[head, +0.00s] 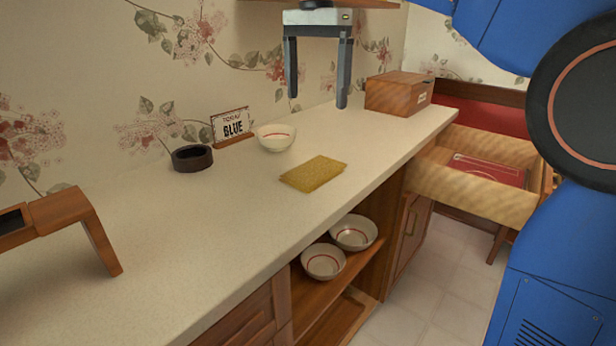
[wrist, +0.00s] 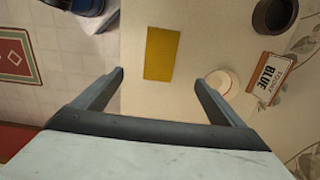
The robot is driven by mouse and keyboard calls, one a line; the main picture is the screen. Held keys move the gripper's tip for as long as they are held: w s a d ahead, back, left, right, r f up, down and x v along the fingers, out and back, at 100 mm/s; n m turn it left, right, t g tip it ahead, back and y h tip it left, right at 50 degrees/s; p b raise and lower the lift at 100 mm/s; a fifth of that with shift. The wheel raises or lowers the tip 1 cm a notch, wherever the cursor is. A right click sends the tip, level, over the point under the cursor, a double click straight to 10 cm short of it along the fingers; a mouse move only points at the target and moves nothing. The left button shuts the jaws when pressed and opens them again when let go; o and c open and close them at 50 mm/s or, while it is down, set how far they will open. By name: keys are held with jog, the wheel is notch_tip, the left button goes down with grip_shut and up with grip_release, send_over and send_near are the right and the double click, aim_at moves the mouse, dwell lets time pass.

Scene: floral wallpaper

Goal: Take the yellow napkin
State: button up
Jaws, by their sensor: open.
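The yellow napkin (head: 313,174) lies flat on the cream counter (head: 180,240), near its front edge. My gripper (head: 318,102) is open and empty, pointing down above the counter. It is higher and farther back along the counter than the napkin. Its two fingers also show in the wrist view (wrist: 158,75), spread wide with nothing between them.
A white bowl (head: 277,138), a dark round dish (head: 192,158) and a sign reading BLUE (head: 231,125) stand by the wall. A wooden box (head: 399,93) is at the far end. An open drawer (head: 465,190) sticks out at right. Two bowls (head: 353,232) sit on the shelf below.

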aim_at(315, 169)
notch_tip(315, 169, down, 17)
jog(key=shift+w+f, duration=0.1)
dwell(0.7)
jog(key=c, duration=1.3)
